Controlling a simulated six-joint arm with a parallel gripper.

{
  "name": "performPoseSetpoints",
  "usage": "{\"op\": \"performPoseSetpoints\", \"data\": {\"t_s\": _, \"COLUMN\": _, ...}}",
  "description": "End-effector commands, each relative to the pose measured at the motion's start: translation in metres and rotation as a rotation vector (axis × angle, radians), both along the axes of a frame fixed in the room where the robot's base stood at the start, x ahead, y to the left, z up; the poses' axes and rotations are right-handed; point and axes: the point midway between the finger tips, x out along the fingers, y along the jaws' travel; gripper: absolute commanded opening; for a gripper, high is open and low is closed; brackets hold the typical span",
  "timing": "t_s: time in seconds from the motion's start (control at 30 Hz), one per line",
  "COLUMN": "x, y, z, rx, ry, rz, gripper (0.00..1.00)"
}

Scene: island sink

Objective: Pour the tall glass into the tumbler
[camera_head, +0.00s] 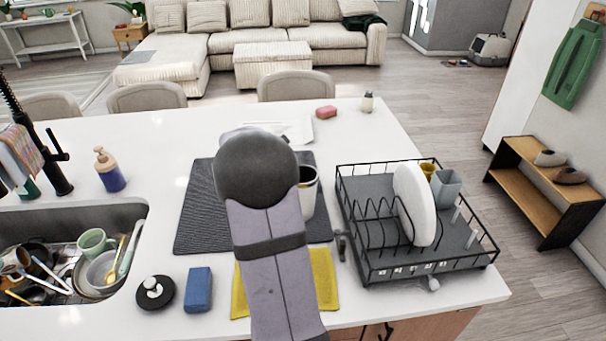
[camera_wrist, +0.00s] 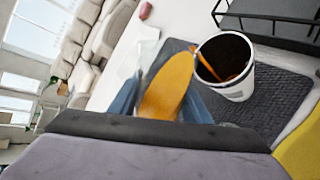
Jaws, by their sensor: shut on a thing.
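My gripper (camera_wrist: 160,100) is shut on the tall glass (camera_wrist: 168,85), which holds orange liquid and is strongly tilted in the wrist view. The blue fingers sit on either side of it. The tumbler (camera_wrist: 238,92) is white with a dark inside and stands upright on the dark mat, just right of the glass in the wrist view. An orange streak shows inside it; I cannot tell whether it is falling or lying there. In the head view the tumbler (camera_head: 309,196) is partly behind my arm, which hides the gripper and most of the glass.
The dark mat (camera_head: 200,215) lies on the white island. A dish rack (camera_head: 365,262) with a white plate (camera_head: 415,205) stands close on the right. A yellow cloth (camera_head: 326,280), a blue sponge (camera_head: 198,289) and a black-based scrubber (camera_head: 155,293) lie in front. The sink (camera_head: 120,215) is left.

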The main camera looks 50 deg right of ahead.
Motion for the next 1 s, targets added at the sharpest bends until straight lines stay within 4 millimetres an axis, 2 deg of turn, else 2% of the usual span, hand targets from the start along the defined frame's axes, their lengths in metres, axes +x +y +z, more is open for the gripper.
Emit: {"op": "performPoseSetpoints", "data": {"t_s": 1.0, "x": 0.001, "y": 0.001, "z": -0.017, "rx": 0.081, "ry": -0.085, "rz": 0.0, "gripper": 0.17}}
